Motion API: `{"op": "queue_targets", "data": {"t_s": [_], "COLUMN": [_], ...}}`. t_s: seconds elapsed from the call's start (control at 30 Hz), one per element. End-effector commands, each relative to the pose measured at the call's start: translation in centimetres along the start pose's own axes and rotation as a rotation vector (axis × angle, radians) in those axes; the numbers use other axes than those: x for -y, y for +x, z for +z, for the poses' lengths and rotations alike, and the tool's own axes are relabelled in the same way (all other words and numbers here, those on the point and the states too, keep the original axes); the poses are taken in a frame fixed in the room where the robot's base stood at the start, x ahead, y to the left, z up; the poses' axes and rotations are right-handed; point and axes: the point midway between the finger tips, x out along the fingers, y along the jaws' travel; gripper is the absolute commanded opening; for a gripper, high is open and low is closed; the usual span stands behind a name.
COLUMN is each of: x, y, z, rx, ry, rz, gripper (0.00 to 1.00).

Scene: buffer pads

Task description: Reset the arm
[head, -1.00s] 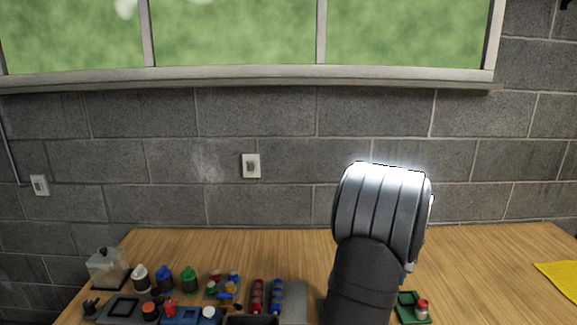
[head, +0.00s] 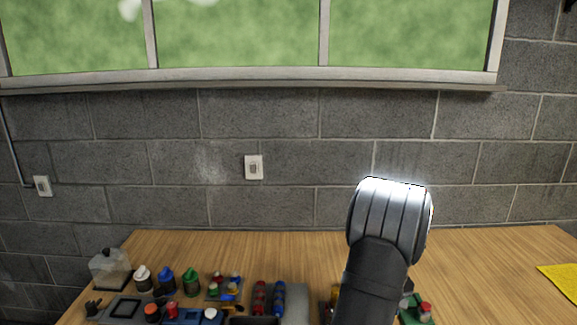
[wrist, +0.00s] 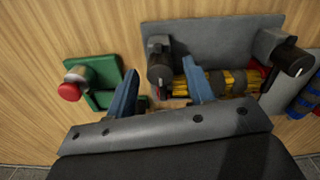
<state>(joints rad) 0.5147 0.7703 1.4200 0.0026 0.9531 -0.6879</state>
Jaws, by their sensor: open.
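My gripper (wrist: 158,98) is open in the wrist view, with its two blue fingers apart and nothing seen held between them. Just beyond the fingertips is a grey holder plate (wrist: 215,38) with black clamp-like parts and a bundle of yellow and black cylinders (wrist: 225,82). I cannot tell whether the fingers touch it. In the head view my arm rises at right of centre and hides part of the table; the gripper itself is out of that view.
Blue and black cylinders (wrist: 308,95) are at the right. Bottles, including a green one (head: 191,283), crowd the table's left. A yellow cloth (head: 562,280) lies far right. Table behind the arm is clear.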

Motion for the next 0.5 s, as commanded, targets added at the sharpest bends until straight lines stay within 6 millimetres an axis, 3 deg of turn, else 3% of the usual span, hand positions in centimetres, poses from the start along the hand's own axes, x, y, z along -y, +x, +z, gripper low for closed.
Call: {"op": "queue_targets", "data": {"t_s": [0.27, 0.5], "x": [-0.1, -0.1], "y": [-1.6, -6.2], "z": [-0.1, -0.1], "rx": [-0.002, -0.004], "ry": [0.000, -0.001], "rz": [0.002, 0.003], "gripper": [0.49, 0.49]}}
